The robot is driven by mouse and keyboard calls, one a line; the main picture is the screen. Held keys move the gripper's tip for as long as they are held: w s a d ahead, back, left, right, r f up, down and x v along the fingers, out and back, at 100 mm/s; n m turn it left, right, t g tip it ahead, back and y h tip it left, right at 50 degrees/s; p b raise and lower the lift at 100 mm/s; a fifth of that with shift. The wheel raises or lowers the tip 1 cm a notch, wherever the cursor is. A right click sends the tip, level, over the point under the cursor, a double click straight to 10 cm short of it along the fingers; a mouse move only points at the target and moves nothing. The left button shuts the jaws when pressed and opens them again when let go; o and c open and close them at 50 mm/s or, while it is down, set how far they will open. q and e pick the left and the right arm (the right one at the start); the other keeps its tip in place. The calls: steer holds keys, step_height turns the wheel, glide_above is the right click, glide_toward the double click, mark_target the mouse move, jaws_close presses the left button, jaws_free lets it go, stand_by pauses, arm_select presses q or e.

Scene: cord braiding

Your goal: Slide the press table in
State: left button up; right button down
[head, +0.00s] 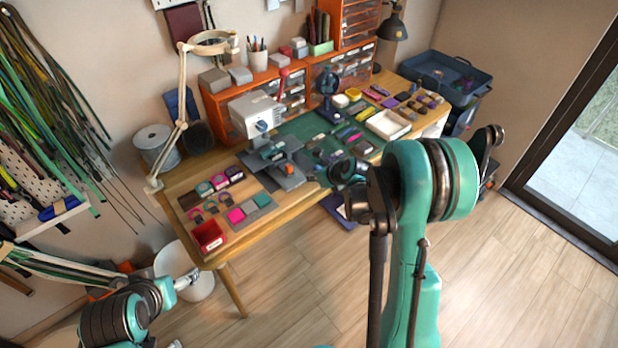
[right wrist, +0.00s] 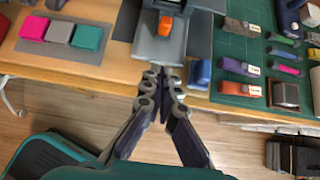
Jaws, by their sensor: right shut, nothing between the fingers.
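The press (head: 255,112) is a white machine standing at the left of the workbench's middle. Its grey press table (head: 283,180) sticks out toward the bench's front edge, with a small orange piece on it. In the right wrist view the press table (right wrist: 158,50) is at top centre, with the orange piece (right wrist: 166,25) on it. My right gripper (right wrist: 162,76) is shut and empty, its fingertips right at the table's front end. I cannot tell whether they touch. In the head view it is partly hidden by my right arm.
On the workbench (right wrist: 60,66), coloured blocks (right wrist: 60,32) lie left of the press table. A green mat (right wrist: 240,95) with several small items lies to its right. A red tray (head: 208,236) sits at the front left corner.

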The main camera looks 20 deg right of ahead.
mark_target(288, 165)
steer(key=b+x, duration=0.2)
steer(key=x, duration=0.5)
steer(key=shift+w+a+f, duration=0.1)
steer(key=shift+w+f, duration=0.1)
steer(key=shift+f, duration=0.1)
steer(key=shift+w+a+b, duration=0.2)
steer(key=shift+w+b, duration=0.1)
steer(key=shift+w, duration=0.3)
steer(key=shift+w+a+b, duration=0.2)
steer(key=shift+w+b, duration=0.1)
steer(key=shift+w, duration=0.3)
steer(key=shift+w+a+r, duration=0.15)
steer(key=shift+w+a, duration=0.1)
steer(key=shift+w, duration=0.4)
steer(key=w, duration=0.1)
steer(key=w+a, duration=0.1)
steer(key=w, duration=0.2)
steer(key=shift+w+a, duration=0.15)
steer(key=shift+a, duration=0.15)
